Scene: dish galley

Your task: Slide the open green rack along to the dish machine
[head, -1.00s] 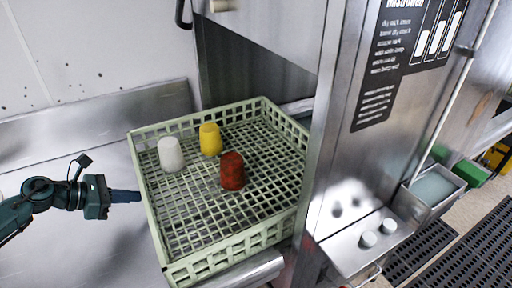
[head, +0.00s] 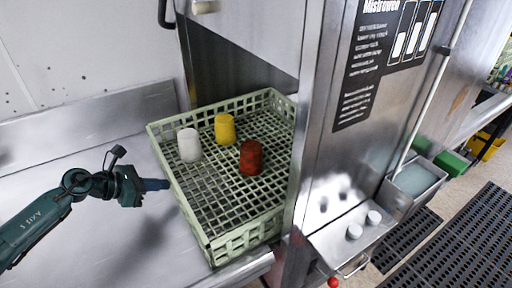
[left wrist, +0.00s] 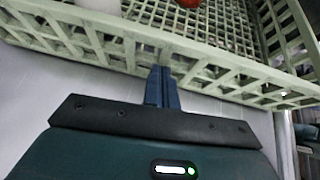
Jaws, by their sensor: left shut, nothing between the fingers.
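The open pale green rack (head: 240,240) sits on the steel counter, its right part inside the opening of the dish machine (head: 345,130). A white cup (head: 189,145), a yellow cup (head: 225,128) and a red cup (head: 251,157) stand upside down in it. My left gripper (head: 165,184) is shut and empty, its fingertips at the rack's left wall. In the left wrist view the shut fingers (left wrist: 162,75) reach the rack's lattice wall (left wrist: 100,50); I cannot tell whether they touch it. My right gripper is out of view.
The steel counter (head: 100,240) is clear to the left of the rack. A small shelf with two white cups (head: 364,225) juts from the machine's front. A grey bin (head: 412,182) and dark floor mats (head: 460,240) lie to the right.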

